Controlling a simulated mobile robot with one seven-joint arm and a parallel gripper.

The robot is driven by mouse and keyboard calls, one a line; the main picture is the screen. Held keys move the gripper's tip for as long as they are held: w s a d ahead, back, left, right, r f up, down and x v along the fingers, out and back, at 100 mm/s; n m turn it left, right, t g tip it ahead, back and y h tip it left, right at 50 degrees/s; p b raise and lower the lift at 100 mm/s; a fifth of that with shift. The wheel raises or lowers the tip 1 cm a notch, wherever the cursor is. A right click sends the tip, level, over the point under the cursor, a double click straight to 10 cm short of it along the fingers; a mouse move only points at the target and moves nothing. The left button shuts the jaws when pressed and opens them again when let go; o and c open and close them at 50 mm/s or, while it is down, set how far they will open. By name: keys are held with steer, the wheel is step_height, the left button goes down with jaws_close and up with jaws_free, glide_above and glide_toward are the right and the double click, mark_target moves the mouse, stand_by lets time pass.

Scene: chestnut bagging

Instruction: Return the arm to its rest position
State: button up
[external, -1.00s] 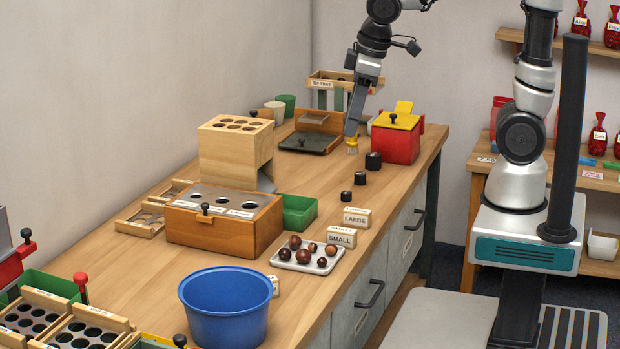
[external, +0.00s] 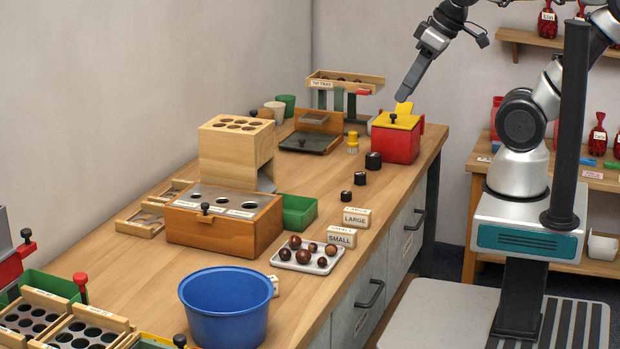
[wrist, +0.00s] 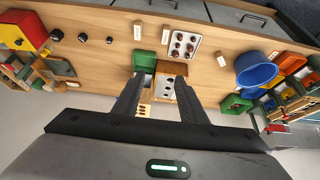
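My gripper (external: 403,98) is in the air above the red box with a yellow lid (external: 396,138), at the far right end of the workbench (external: 120,272). In the wrist view my gripper (wrist: 159,78) shows its two fingers apart with nothing between them, so it is open and empty. A small yellow-topped piece (external: 352,143) stands on the bench left of the red box, apart from the gripper.
A blue bowl (external: 226,315), a tray of chestnuts (external: 322,268), a wooden sorter box (external: 225,232) and a green bin (external: 299,212) stand on the bench. Black cylinders (external: 373,161) stand near its right edge. A shelf with red bags (external: 547,22) is behind the arm.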

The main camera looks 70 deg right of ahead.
step_height(320, 180, up, 14)
steer(key=p, duration=1.2)
steer(key=shift+r, duration=0.25)
